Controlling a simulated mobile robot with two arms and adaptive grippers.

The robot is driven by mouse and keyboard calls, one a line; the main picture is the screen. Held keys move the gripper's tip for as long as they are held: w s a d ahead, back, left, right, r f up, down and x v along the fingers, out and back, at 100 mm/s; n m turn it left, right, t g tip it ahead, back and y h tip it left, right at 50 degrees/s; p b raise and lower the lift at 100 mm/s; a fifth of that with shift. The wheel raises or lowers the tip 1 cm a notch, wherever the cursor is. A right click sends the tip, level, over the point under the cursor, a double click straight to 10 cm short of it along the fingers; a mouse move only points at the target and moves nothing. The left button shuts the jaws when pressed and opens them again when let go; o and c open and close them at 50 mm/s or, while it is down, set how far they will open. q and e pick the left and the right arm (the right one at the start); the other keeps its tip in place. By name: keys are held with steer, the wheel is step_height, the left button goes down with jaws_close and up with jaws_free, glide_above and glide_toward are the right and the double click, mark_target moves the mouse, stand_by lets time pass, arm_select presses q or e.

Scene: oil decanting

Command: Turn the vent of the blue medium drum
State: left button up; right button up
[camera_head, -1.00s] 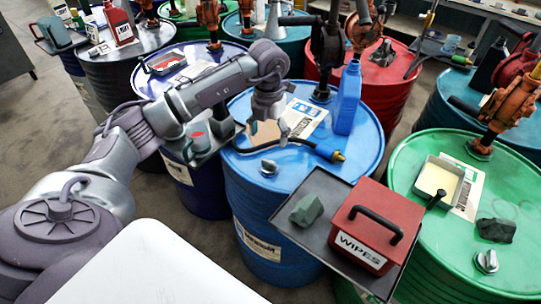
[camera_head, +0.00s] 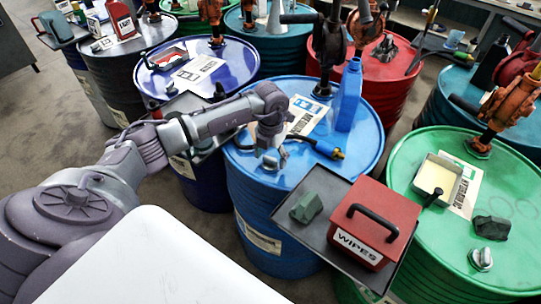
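The blue medium drum (camera_head: 257,196) stands in the middle, with a blue top. Its vent, a small grey knob (camera_head: 271,165), is on the near left part of the top, partly hidden by my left gripper. My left gripper (camera_head: 272,154) points down right at the vent, its fingertips close over or around it. I cannot tell whether the fingers touch the vent or are closed on it. My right gripper is not in view.
A dark tray (camera_head: 318,235) with a red WIPES box (camera_head: 375,221) juts out in front. A green drum (camera_head: 405,176) stands at right.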

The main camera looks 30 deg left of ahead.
arm_select(q)
steer(key=c, duration=0.9)
steer(key=shift+o, duration=0.2)
steer(key=m+b, duration=0.3)
steer(key=shift+f, duration=0.15)
steer(key=m+b, duration=0.4)
steer(key=m, duration=0.1)
steer(key=shift+m+b, duration=0.3)
steer(key=shift+b, duration=0.1)
steer(key=m+b, duration=0.3)
steer(key=m, duration=0.2)
steer(key=shift+b, duration=0.4)
steer(key=shift+d+r+m+b, duration=0.15)
steer(key=shift+m+b, duration=0.9)
steer(key=shift+m, duration=1.05)
steer(key=shift+r, duration=0.1)
steer(key=shift+m, duration=0.3)
